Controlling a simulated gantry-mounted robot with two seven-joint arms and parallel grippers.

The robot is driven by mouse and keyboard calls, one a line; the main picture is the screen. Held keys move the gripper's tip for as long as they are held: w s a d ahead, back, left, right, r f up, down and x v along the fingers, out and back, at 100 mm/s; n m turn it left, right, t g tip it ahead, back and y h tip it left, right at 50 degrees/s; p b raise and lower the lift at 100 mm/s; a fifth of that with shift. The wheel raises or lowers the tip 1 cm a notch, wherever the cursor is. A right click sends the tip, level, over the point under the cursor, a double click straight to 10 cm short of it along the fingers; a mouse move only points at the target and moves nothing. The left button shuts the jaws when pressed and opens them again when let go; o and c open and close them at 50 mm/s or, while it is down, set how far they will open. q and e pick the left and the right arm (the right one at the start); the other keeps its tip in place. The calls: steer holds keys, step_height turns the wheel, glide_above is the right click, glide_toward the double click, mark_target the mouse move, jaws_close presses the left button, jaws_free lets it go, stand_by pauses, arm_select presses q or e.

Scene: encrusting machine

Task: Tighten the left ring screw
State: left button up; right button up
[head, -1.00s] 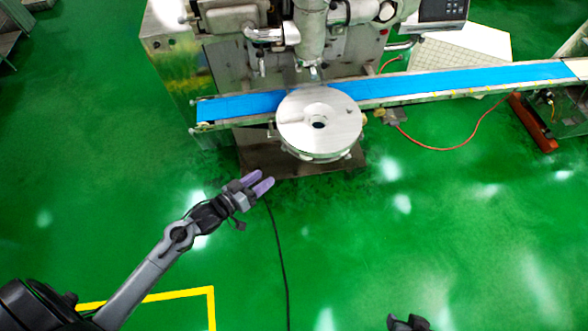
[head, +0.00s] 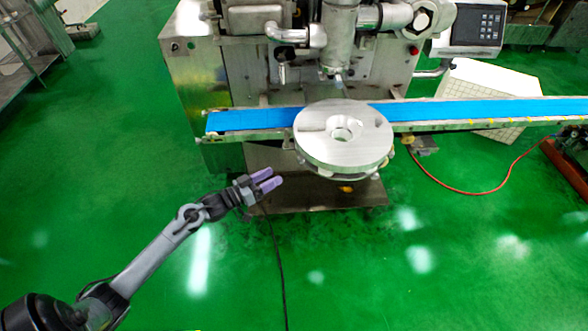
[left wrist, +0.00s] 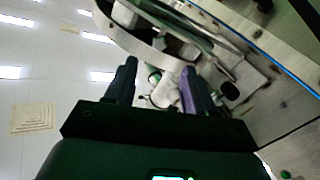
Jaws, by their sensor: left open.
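The encrusting machine (head: 290,70) stands at the back, with a round metal disc (head: 362,150) on its front. My left gripper (head: 274,180) is open and empty, below and to the left of the disc, with a gap between them. In the left wrist view, pale rounded fittings (left wrist: 165,92) show between and beyond the open fingers of my left gripper (left wrist: 159,72). I cannot tell which fitting is the left ring screw; in the head view the disc's underside is mostly hidden. My right gripper is not in view.
A blue conveyor belt (head: 470,110) runs across behind the disc. A metal base plate (head: 270,197) lies below the machine. A black cable (head: 277,265) and a red hose (head: 470,191) lie on the green floor. The floor in front is otherwise open.

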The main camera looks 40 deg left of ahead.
mark_target(298, 162)
arm_select(q)
steer(key=b+x, duration=0.1)
steer(key=x, duration=0.8)
steer(key=shift+w, duration=0.3)
steer(key=shift+c, duration=0.3)
jaws_close()
